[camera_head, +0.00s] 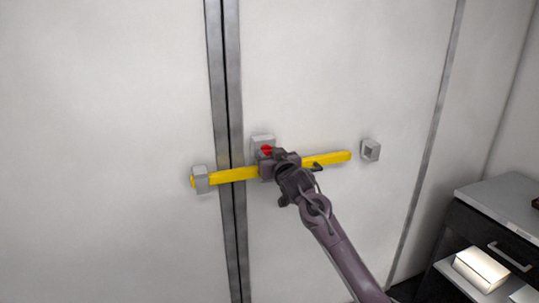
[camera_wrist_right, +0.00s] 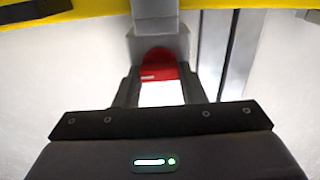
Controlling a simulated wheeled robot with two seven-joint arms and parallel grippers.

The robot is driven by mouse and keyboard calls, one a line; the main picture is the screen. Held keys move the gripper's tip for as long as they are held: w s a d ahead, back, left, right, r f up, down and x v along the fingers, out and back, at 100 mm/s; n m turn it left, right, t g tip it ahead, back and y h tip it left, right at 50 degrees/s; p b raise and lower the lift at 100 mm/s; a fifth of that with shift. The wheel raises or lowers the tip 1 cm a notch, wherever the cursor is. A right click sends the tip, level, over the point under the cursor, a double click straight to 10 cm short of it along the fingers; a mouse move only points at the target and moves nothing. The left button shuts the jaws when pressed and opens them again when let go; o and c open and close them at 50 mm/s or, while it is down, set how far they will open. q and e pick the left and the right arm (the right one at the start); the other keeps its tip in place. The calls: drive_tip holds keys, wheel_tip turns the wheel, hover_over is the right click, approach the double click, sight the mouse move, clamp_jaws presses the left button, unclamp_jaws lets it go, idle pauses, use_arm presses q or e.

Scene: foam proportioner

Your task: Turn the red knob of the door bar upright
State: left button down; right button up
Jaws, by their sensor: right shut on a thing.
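The red knob (camera_head: 266,150) sits on a grey block (camera_head: 262,140) on the white double door, just above the yellow door bar (camera_head: 235,174). The bar lies across the door seam, slightly tilted, its right end higher. My right gripper (camera_head: 268,154) is at the knob and shut on it, hiding part of it. In the right wrist view the red knob (camera_wrist_right: 158,66) shows between the two fingers of my right gripper (camera_wrist_right: 160,88). The knob's exact angle is hard to tell. My left gripper is in neither view.
A grey bracket (camera_head: 200,180) holds the bar's left end. Another grey bracket (camera_head: 371,150) is on the door beyond the bar's right end, apart from it. A dark cabinet (camera_head: 500,225) with a grey top stands at the lower right. The door's left side is clear.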

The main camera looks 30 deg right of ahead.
drive_tip(key=n, duration=0.8)
drive_tip(key=shift+a+f+n, duration=0.1)
drive_tip(key=shift+n, duration=0.2)
drive_tip(key=n+b, duration=0.1)
drive_tip(key=n, duration=0.3)
drive_tip(key=shift+a+f+n+b, duration=0.1)
drive_tip(key=shift+n+b, duration=0.9)
drive_tip(key=shift+n, duration=1.5)
drive_tip(key=o, duration=1)
drive_tip(key=shift+w, duration=0.1)
